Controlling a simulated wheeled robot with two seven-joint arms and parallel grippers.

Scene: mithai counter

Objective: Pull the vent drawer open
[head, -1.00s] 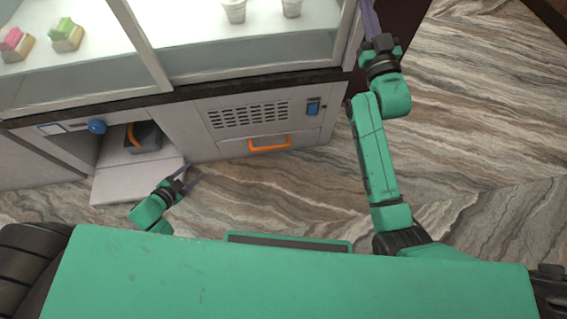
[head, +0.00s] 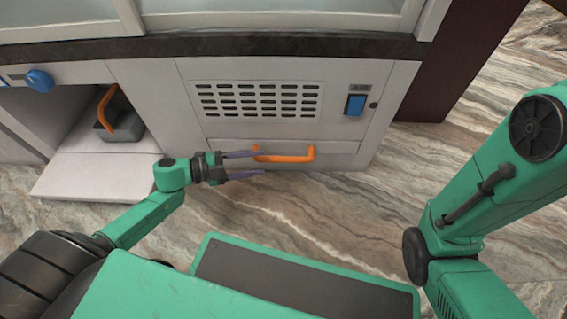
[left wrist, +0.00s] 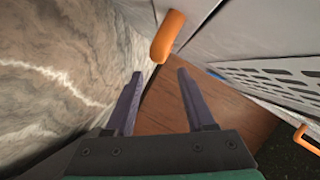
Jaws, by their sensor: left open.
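The vent drawer (head: 225,147) is a pale panel low on the counter front, below a slotted grille (head: 258,99). It looks flush with the front. Its orange bar handle (head: 284,156) also shows in the left wrist view (left wrist: 167,37), just beyond the fingertips. My left gripper (head: 262,163) is open and empty, pointing right, with its tips by the handle's left end. One finger overlaps the handle in the head view; I cannot tell whether they touch. In the left wrist view the two purple fingers (left wrist: 160,74) stand apart. My right gripper is out of view.
A blue knob (head: 39,80) and a blue switch (head: 355,104) sit on the counter front. Marbled floor (head: 330,205) is clear before the drawer.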

